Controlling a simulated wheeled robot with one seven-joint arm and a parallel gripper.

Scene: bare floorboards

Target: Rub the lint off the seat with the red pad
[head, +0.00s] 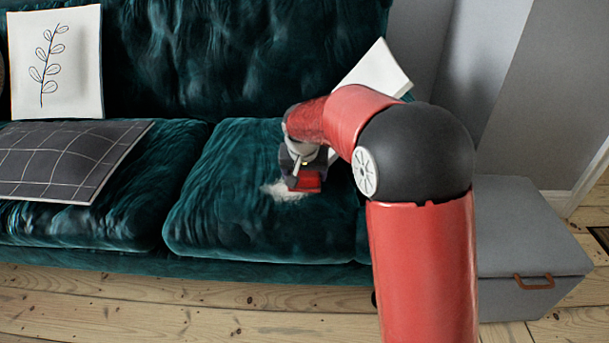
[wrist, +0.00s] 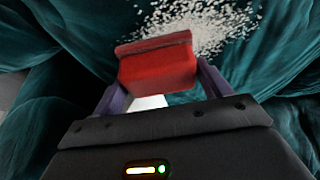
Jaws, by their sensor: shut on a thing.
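The red pad (head: 306,182) is held between the fingers of my gripper (head: 298,172), low over the right seat cushion of the dark green sofa (head: 230,215). In the wrist view the red pad (wrist: 158,62) sits between both fingers of my gripper (wrist: 157,82). The white lint (head: 288,192) is a loose patch on the seat, at the left of the pad. In the wrist view the lint (wrist: 205,25) spreads as small grains just beyond the pad's far edge. I cannot tell whether the pad touches the cushion. My arm hides part of the seat's right side.
A dark grid-pattern cushion (head: 70,160) lies on the left seat. A white cushion with a leaf drawing (head: 55,62) leans on the backrest. Another white cushion (head: 377,70) is at the right, behind my arm. A grey box (head: 525,235) stands on the floor right of the sofa.

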